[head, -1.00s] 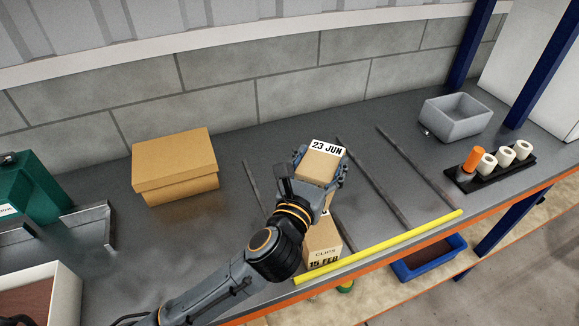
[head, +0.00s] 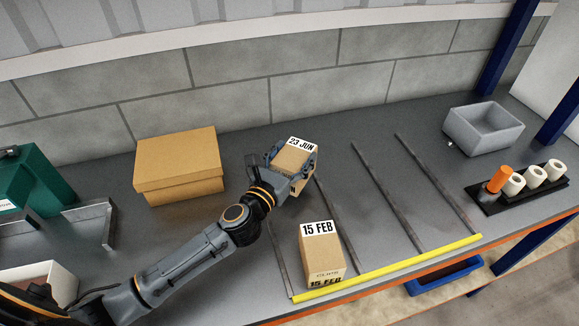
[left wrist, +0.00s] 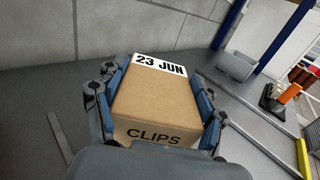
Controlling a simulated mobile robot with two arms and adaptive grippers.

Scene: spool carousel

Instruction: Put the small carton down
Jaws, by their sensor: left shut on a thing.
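My left gripper (head: 289,166) is shut on a small brown carton (head: 296,157) labelled "23 JUN". In the left wrist view the carton (left wrist: 158,98) sits between the two fingers, with "CLIPS" on its near face. The gripper and carton are at the back part of the bench, near the far end of the lane strips. Whether the carton's underside touches the bench is hidden. A second carton (head: 321,257) labelled "15 FEB" stands in the left lane by the yellow strip (head: 390,267). My right gripper is not in view.
Dark strips (head: 387,195) divide the bench (head: 240,130) into lanes; the middle and right lanes are empty. A large cardboard box (head: 180,170) stands left of the gripper.

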